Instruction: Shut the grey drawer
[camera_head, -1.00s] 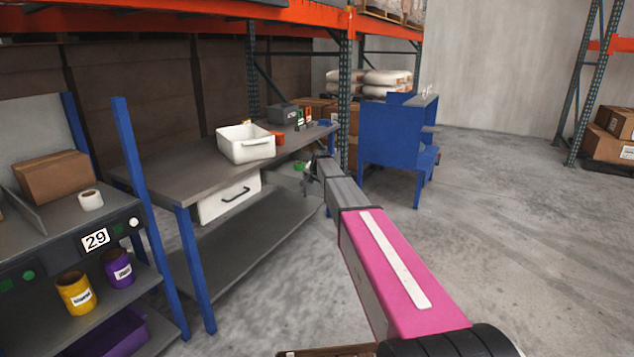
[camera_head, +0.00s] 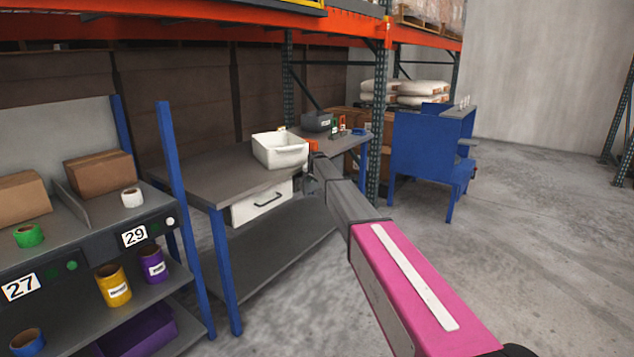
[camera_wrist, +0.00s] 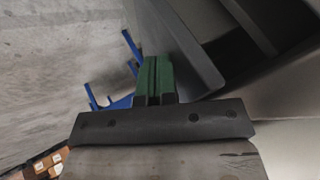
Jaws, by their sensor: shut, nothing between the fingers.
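A pale drawer front (camera_head: 262,202) with a dark bar handle hangs under the grey workbench top in the head view. No other drawer shows clearly there, and I cannot tell how far it stands out. My gripper (camera_wrist: 153,78) has green fingers, pressed together and empty in the wrist view. In the head view the gripper is small, at the far end of my arm, just right of the drawer front, and partly hidden by my wrist. A dark grey panel (camera_wrist: 182,45) with a rounded corner lies close to the fingers in the wrist view; contact is unclear.
A white bin (camera_head: 280,152) and a grey box (camera_head: 316,122) stand on the workbench (camera_head: 205,183). A blue upright (camera_head: 184,190) and shelving with rolls stand at the left. A blue desk (camera_head: 420,155) is beyond my arm. The concrete floor at right is clear.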

